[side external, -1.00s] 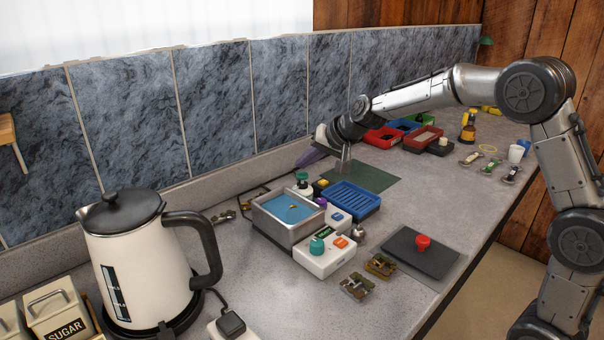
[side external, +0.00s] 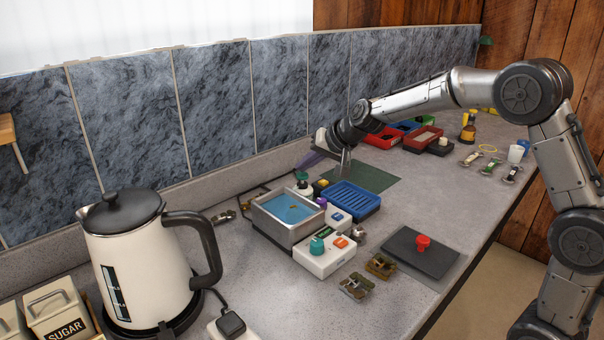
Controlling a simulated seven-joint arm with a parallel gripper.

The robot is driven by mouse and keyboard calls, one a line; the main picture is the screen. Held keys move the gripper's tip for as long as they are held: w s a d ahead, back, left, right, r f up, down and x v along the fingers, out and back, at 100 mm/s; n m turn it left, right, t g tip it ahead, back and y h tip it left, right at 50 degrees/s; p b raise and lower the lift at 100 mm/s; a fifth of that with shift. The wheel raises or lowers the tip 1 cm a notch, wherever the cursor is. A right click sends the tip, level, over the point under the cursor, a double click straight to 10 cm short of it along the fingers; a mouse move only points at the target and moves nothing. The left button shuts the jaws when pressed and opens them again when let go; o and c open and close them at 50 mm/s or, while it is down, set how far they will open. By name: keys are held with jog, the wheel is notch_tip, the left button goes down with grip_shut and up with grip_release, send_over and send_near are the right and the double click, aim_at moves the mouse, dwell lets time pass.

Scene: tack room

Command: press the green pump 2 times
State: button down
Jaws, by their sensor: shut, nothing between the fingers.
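A small bottle with a green top (side external: 302,177), which looks like the green pump, stands behind the metal basin on the grey counter. Its lower part is partly hidden by the basin. My gripper (side external: 343,169) points down to the right of the green top, above the near-left part of a dark green mat (side external: 376,179). Its fingers are shut and empty. A gap shows between the fingers and the green top, and nothing shows them touching.
A metal basin (side external: 270,231) with blue liquid, a blue tray (side external: 366,205) and a white box with a teal knob (side external: 317,246) stand in front. A dark board with a red button (side external: 423,242) lies right. A kettle (side external: 135,262) stands at left. Coloured bins (side external: 381,138) sit behind.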

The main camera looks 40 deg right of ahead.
jog(key=shift+f, duration=0.6)
dwell(0.9)
jog(key=shift+r, duration=1)
jog(key=shift+r, duration=0.1)
jog(key=shift+r, duration=2.9)
notch_tip(320, 180, up, 6)
send_over(305, 176)
jog(key=shift+d, duration=0.1)
